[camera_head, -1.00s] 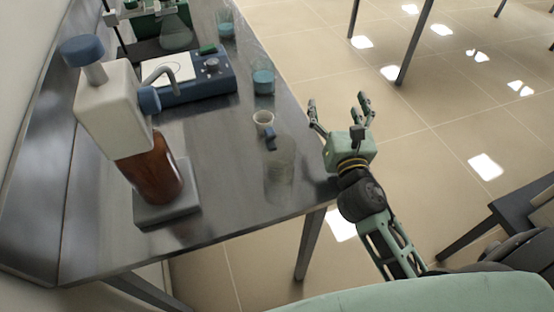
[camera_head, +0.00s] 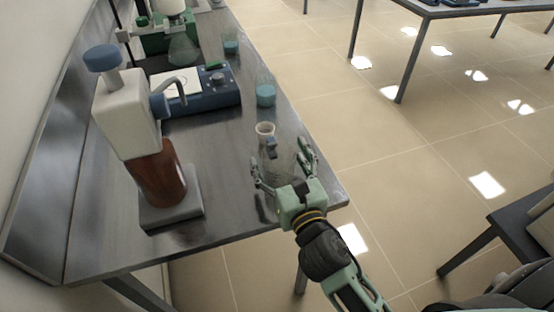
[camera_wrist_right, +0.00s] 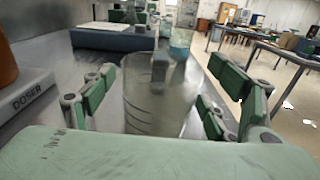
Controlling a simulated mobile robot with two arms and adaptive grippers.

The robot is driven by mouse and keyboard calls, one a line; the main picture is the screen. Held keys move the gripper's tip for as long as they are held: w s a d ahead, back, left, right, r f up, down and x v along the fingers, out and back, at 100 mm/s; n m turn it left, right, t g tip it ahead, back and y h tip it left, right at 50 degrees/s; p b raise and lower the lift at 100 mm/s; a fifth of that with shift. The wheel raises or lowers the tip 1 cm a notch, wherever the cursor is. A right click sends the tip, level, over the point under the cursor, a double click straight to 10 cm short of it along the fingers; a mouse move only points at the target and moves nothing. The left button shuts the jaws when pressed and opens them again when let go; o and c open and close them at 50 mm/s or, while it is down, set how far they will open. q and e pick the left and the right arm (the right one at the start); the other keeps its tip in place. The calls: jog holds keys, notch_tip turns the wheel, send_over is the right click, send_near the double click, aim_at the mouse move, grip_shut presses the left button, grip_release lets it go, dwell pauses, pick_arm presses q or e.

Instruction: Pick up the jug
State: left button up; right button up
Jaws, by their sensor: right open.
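The jug is a clear, see-through vessel with measuring lines. In the head view the jug (camera_head: 272,158) stands upright near the right edge of the metal bench, with a small blue-grey part near its top. My right gripper (camera_head: 279,157) is open, with its fingers spread on either side of the jug. In the right wrist view the jug (camera_wrist_right: 150,105) is between the fingers of the gripper (camera_wrist_right: 160,92), with gaps visible on both sides. The palm hides its base. My left gripper is not in view.
A bottle-top doser with a brown bottle (camera_head: 158,178) stands on a grey base to the left. The bench (camera_head: 225,190) is clear between doser and jug.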

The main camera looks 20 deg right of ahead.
jog(key=shift+w, duration=0.8)
jog(key=shift+s, duration=0.1)
jog(key=shift+c, duration=0.5)
jog(key=c, duration=1.2)
